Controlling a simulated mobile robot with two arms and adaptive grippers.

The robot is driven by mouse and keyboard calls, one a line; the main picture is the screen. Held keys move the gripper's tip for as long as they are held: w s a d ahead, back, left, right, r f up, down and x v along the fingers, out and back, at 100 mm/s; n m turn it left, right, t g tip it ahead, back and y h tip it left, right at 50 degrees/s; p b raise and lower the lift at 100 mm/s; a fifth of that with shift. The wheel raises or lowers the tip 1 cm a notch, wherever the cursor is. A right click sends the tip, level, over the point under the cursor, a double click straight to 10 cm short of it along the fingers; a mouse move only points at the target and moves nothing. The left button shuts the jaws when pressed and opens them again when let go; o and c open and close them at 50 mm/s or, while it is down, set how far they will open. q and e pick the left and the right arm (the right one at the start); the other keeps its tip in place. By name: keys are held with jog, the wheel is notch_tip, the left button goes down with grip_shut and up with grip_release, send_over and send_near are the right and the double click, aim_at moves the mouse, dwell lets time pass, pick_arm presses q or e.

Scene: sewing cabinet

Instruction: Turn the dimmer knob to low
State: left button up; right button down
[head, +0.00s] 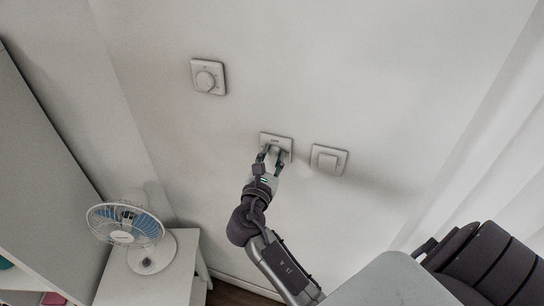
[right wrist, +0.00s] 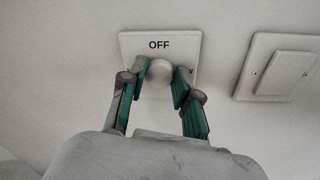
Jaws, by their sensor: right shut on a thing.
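The dimmer is a white square wall plate (head: 276,140) with a round white knob, partly hidden by my right gripper in the head view. In the right wrist view the plate (right wrist: 128,44) reads "OFF" above the knob (right wrist: 157,76). A second mark at the right of the knob is mostly hidden by a finger. My right gripper (head: 269,154) is at the plate, its green-padded fingers on either side of the knob, shut on it; the fingers show in the right wrist view too (right wrist: 160,84). My left gripper is not in view.
A flat rocker switch (head: 329,159) is on the wall just right of the dimmer. Another plate with a round dial (head: 207,77) is up to the left. A fan (head: 127,226) stands on a small white table (head: 178,284) at lower left. A curtain (head: 480,150) hangs at right.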

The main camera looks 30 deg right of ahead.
jog(key=c, duration=0.8)
grip_release()
jog(key=shift+f, duration=0.1)
jog(key=v, duration=0.7)
jog(key=shift+s+a, duration=0.15)
jog(key=shift+a, duration=0.1)
